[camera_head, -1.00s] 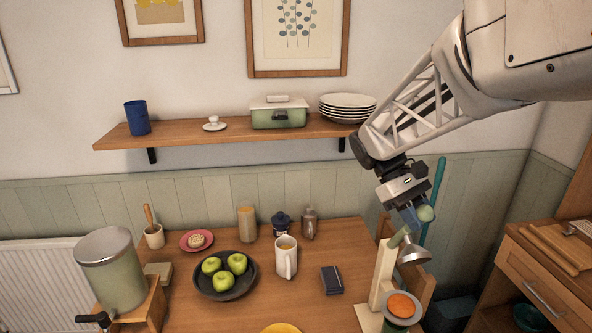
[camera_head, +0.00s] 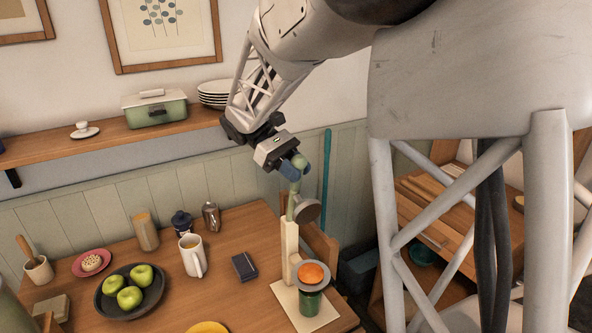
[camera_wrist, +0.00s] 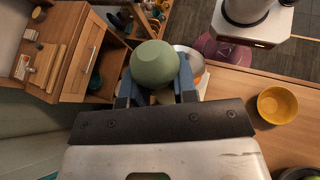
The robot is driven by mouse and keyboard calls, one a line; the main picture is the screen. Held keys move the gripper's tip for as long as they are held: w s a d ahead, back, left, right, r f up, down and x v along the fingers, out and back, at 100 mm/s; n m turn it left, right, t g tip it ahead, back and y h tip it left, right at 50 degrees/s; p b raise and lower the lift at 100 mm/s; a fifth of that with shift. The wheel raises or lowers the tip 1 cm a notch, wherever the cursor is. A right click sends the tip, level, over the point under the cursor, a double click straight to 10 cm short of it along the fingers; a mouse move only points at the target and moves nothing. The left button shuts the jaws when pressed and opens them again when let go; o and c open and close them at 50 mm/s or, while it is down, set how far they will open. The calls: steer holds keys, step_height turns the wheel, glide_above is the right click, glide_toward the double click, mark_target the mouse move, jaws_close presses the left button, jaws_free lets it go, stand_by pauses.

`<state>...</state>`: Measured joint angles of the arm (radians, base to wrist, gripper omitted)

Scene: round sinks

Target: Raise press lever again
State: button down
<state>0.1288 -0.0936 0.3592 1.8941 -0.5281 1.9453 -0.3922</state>
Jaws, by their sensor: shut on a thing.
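The juice press stands on a pale base board (camera_head: 322,316) near the table's right end, with a cream upright post (camera_head: 290,245). Its green lever (camera_head: 291,206) points steeply upward from the post top. The metal press cone (camera_head: 307,211) hangs beside the lever, well above an orange half (camera_head: 313,272) in the press cup. A green container (camera_head: 310,301) is below the cup. My gripper (camera_head: 294,168) is shut on the lever's round green knob (camera_head: 301,161). The wrist view shows the knob (camera_wrist: 154,63) between my blue fingers.
A white mug (camera_head: 191,257), a dark box (camera_head: 244,266) and a black bowl of green apples (camera_head: 108,298) are on the table to the left. A yellow bowl (camera_head: 208,329) is at the front.

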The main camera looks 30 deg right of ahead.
steer(key=c, duration=0.9)
jaws_free()
steer(key=shift+w, duration=0.1)
steer(key=v, duration=0.7)
steer(key=shift+w+a+r, duration=0.15)
steer(key=shift+w, duration=0.05)
